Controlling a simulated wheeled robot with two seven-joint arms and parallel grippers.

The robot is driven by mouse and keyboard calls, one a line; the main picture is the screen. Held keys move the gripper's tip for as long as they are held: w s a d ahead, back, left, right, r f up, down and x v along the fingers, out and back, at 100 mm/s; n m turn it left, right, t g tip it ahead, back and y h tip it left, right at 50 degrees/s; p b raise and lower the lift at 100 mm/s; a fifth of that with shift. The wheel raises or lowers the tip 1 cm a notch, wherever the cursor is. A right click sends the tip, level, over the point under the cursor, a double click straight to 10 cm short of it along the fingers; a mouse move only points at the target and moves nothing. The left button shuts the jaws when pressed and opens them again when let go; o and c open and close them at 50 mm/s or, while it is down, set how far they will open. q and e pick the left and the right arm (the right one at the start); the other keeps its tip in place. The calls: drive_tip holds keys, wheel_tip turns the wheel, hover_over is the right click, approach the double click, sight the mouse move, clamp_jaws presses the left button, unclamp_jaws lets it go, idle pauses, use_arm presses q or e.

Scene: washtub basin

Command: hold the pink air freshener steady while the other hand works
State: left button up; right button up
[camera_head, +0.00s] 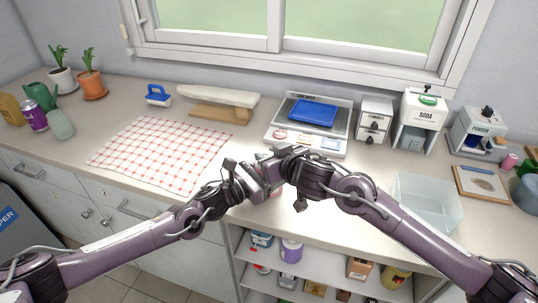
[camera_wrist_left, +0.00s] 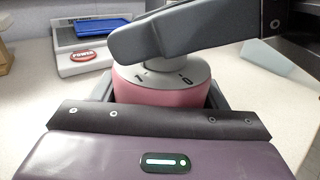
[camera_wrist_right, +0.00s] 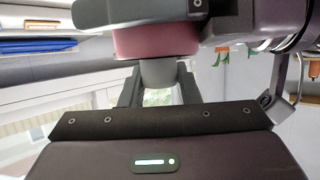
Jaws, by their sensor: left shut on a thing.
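The air freshener (camera_wrist_left: 165,92) has a pink body and a grey top marked 1 and 0 in the left wrist view. My left gripper (camera_head: 254,180) is shut on its pink body. In the right wrist view the pink body (camera_wrist_right: 155,40) shows above its grey knob (camera_wrist_right: 158,73). My right gripper (camera_head: 278,167) has its fingers on either side of this knob; I cannot tell whether they press on it. In the head view the two grippers meet over the counter's front part and hide most of the air freshener.
A scale with a blue tray (camera_head: 312,112) stands behind the grippers. A checkered cloth (camera_head: 160,152) lies to the left. Open shelves (camera_head: 320,268) with several goods are below the counter.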

drive_tip(key=c, duration=0.4)
